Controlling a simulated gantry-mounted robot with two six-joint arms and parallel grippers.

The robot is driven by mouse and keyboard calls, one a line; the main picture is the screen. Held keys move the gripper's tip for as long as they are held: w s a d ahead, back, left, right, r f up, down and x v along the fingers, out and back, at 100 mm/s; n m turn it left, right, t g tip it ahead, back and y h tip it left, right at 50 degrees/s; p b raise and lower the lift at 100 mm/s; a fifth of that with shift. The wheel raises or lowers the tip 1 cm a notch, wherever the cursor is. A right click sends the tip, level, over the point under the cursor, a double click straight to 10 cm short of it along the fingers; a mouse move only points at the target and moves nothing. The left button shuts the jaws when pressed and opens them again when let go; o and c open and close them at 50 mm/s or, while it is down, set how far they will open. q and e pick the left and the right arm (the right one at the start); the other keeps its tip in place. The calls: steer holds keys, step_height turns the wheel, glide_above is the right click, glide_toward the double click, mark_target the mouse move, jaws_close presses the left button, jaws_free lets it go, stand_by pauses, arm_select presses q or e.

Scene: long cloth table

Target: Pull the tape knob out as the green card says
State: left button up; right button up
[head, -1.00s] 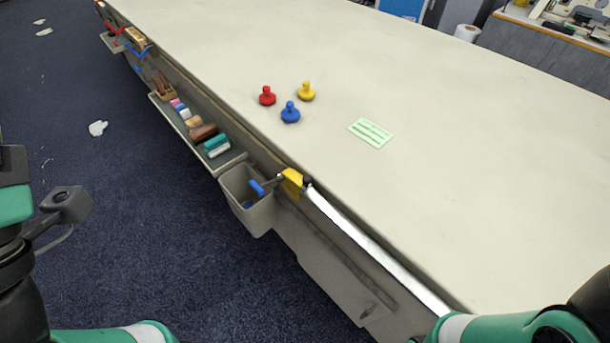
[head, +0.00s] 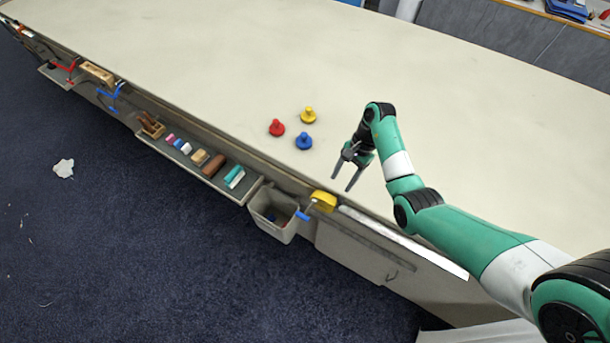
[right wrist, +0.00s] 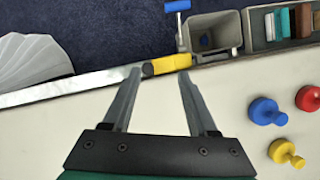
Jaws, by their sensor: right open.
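Three knobs stand on the table: red (head: 276,127), yellow (head: 308,115) and blue (head: 303,141). The wrist view also shows the red (right wrist: 308,98), yellow (right wrist: 287,152) and blue (right wrist: 266,111) knobs at right. A yellow block (head: 324,200) sits at the table's near edge, at the end of a pale strip (head: 400,240) along that edge. My right gripper (head: 343,181) is open and empty above the table, right of the knobs. In the wrist view the yellow block (right wrist: 167,64) shows beyond its fingertips. The green card is not visible now. My left gripper is out of view.
A grey bin (head: 272,212) hangs on the table's side, with a blue-handled tool (head: 304,215) beside the yellow block. A side tray (head: 200,165) holds several brushes and blocks. The table (head: 200,60) is clear beyond the knobs.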

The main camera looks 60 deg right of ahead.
steer(key=s+d+r+m+p, duration=0.1)
steer(key=s+d+r, duration=0.1)
steer(key=s+d, duration=0.15)
steer(key=b, duration=0.3)
glide_toward(341, 200)
steer(key=shift+s+f, duration=0.15)
steer(key=shift+f, duration=0.4)
steer(key=x, duration=0.3)
steer(key=b+x, duration=0.1)
steer(key=x, duration=0.3)
steer(key=shift+w+a+f, duration=0.2)
steer(key=shift+w, duration=0.05)
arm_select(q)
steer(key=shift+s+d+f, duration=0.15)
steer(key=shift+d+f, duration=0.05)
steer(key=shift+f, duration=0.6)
arm_select(e)
steer(key=shift+c, duration=0.3)
jaws_close()
steer(key=shift+r, duration=0.1)
